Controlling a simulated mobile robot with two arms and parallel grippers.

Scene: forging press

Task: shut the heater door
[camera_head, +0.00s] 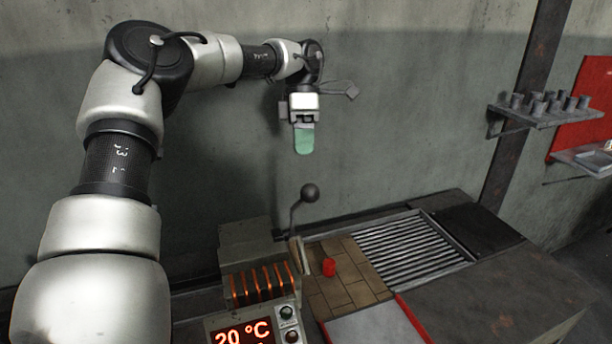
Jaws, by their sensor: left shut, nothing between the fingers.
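The heater (250,240) is a grey box with copper coils (262,283) in front, at the bottom centre. A dark lever with a ball knob (309,193) rises at its right side. A narrow upright tan plate (299,257) stands at that same side and may be the heater door; I cannot tell how far open it is. My left gripper (304,141), with green fingers, is shut and empty, pointing down. It hangs above the ball knob in the picture, apart from it. My right gripper is not in view.
A red cylinder (329,267) stands on tan bricks (345,287) right of the heater. A slatted grate (410,248) lies farther right. A display panel (243,333) reads 20 °C. A wall shelf (545,117) holds several grey cylinders. A dark post (520,110) stands at right.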

